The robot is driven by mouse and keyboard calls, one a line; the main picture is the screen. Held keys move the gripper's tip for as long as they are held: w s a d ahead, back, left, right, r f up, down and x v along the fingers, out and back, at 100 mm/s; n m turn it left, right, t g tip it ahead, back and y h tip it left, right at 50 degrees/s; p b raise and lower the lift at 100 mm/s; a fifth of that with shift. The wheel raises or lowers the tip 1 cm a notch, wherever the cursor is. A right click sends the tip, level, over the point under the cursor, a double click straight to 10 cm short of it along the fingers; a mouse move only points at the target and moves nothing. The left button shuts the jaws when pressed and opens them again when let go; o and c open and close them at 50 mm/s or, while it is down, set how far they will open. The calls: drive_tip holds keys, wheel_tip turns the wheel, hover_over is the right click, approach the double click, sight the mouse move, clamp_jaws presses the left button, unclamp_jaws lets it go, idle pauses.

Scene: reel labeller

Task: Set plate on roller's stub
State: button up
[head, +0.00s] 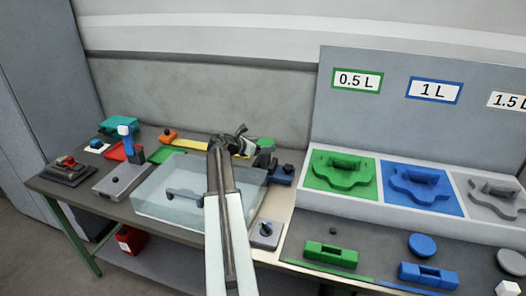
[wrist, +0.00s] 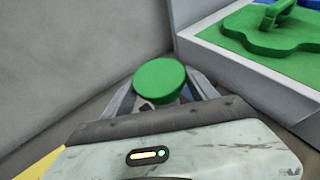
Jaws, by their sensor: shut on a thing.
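The plate, a green round disc (wrist: 160,80), sits between the fingers of my gripper (wrist: 163,95) in the wrist view. My gripper is shut on it, and its dark fingers show on both sides of the disc. In the head view the green plate (head: 266,143) is beyond the far end of my arm, close to my gripper (head: 248,142) and near the back wall. A dark piece shows just under the disc in the wrist view, partly hidden.
A clear box (head: 158,212) stands on the bench left of my arm. Green (head: 340,182), blue (head: 437,204) and grey shaped trays stand at right under volume signs. A green block (head: 330,254), blue block (head: 428,275) and blue disc (head: 422,245) lie at front right.

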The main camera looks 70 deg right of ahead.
drive_tip(key=shift+r, duration=0.15)
drive_tip(key=shift+f+b, duration=0.5)
drive_tip(key=shift+f, duration=0.2)
drive_tip(key=o, duration=1.4)
drive_tip(key=shift+r, duration=0.1)
drive_tip(key=shift+r+p, duration=0.45)
drive_tip(key=shift+p, duration=0.1)
drive_tip(key=p+v, duration=0.4)
drive_tip(key=v, duration=0.8)
drive_tip(key=shift+r+p, duration=0.25)
drive_tip(key=shift+p, duration=0.15)
